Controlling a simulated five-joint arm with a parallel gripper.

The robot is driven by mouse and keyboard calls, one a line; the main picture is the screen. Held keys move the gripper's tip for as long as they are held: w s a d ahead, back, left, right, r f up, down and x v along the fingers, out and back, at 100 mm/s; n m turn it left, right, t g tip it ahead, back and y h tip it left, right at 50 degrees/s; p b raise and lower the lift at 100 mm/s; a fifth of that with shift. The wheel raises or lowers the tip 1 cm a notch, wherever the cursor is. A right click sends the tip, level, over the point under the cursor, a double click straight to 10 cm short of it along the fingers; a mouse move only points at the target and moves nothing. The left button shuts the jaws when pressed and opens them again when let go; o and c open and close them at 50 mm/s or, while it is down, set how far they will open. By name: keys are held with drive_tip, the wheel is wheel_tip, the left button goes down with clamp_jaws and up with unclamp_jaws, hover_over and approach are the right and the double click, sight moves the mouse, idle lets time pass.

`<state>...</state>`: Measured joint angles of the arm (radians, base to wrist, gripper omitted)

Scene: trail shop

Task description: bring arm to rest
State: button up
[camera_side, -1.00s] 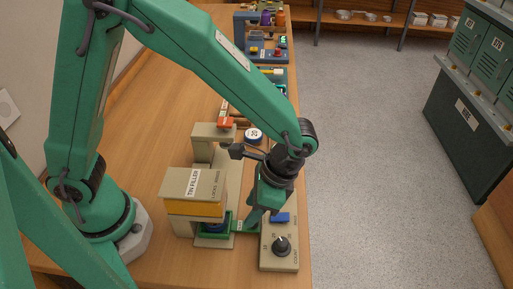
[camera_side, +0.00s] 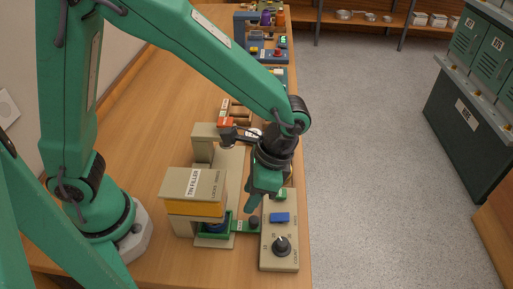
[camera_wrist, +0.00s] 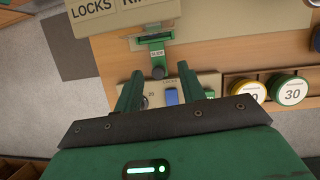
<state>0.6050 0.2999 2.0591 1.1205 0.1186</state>
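My green gripper (camera_side: 256,200) hangs above the table by the filler, near the far end of the beige control box (camera_side: 279,255). In the wrist view my gripper (camera_wrist: 160,82) has its two fingers apart with nothing between them. A green tab with a dark knob (camera_side: 254,223) sticks out toward the box. The box carries a blue switch (camera_side: 280,217), a black dial (camera_side: 281,246) and a green button (camera_side: 281,193).
Blue stations (camera_side: 268,50) stand farther along the wooden table (camera_side: 150,110). Green lockers (camera_side: 470,120) stand across the open grey floor (camera_side: 380,150).

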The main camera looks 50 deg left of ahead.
drive_tip(key=s+a+r+n+t+h, duration=0.1)
drive_tip(key=s+a+r+n+t, duration=0.1)
drive_tip(key=a+r+n+t, duration=0.2)
drive_tip(key=s+a+r+n+t+h, duration=0.1)
drive_tip(key=a+r+n+t, duration=0.3)
drive_tip(key=a+r, duration=0.7)
drive_tip(key=shift+s+a+r+t, duration=0.15)
drive_tip(key=shift+s+a+t, duration=0.35)
drive_tip(key=shift+a, duration=1.15)
drive_tip(key=shift+o, duration=0.3)
drive_tip(key=w+d+f+m+g+y, duration=0.1)
drive_tip(key=w+d+f+m+g, duration=0.2)
drive_tip(key=d+f, duration=0.4)
drive_tip(key=w+d+f+m+g+y, duration=0.1)
drive_tip(key=w+d+f+m+g, duration=0.2)
drive_tip(key=d, duration=1.1)
drive_tip(key=shift+w+d+f+m+g+y, duration=0.25)
drive_tip(key=shift+f+m+g, duration=0.35)
drive_tip(key=shift+f+g, duration=1.5)
